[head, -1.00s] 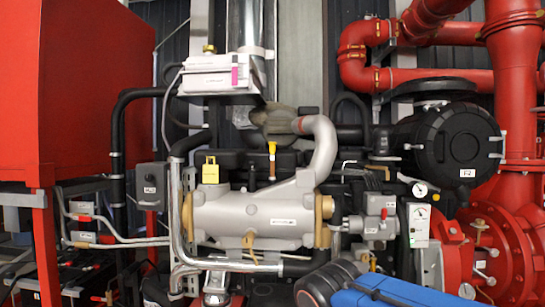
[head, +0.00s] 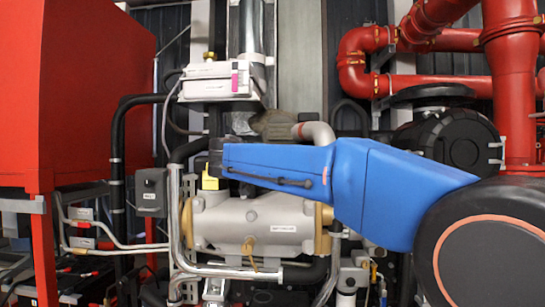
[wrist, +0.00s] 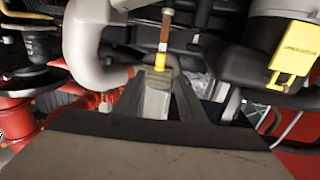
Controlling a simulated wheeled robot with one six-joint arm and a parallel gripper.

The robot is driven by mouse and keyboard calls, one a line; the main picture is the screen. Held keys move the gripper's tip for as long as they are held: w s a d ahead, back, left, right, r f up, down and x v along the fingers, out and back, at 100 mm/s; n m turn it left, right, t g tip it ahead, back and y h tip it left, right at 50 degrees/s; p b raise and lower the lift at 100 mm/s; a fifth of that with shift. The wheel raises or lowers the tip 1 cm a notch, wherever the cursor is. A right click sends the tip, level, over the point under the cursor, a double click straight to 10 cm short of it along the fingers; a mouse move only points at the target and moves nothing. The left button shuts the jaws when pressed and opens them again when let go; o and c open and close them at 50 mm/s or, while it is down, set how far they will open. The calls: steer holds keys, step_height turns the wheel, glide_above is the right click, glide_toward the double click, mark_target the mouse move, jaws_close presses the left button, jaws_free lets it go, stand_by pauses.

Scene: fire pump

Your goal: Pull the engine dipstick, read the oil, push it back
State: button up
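The dipstick shows in the wrist view as a thin brown stem with a yellow end (wrist: 161,61), just beyond my gripper (wrist: 157,80). My gripper's dark fingers point toward that yellow end. They look close together, but I cannot tell whether they touch it or are shut. In the head view my blue arm covers the place of the dipstick, and my gripper cannot be made out there. The engine (head: 255,222), with its silver cylinder, stands behind and below the arm.
A yellow cap (head: 210,177) sits left of the arm's end; it also shows in the wrist view (wrist: 292,52). A curved grey pipe (wrist: 88,45) is close on the left of the wrist view. A red tank (head: 90,90) and red pipes (head: 425,85) flank the engine.

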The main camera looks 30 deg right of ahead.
steer(key=x, duration=1.7)
steer(key=shift+w+r, duration=0.3)
steer(key=shift+r, duration=0.05)
jaws_close()
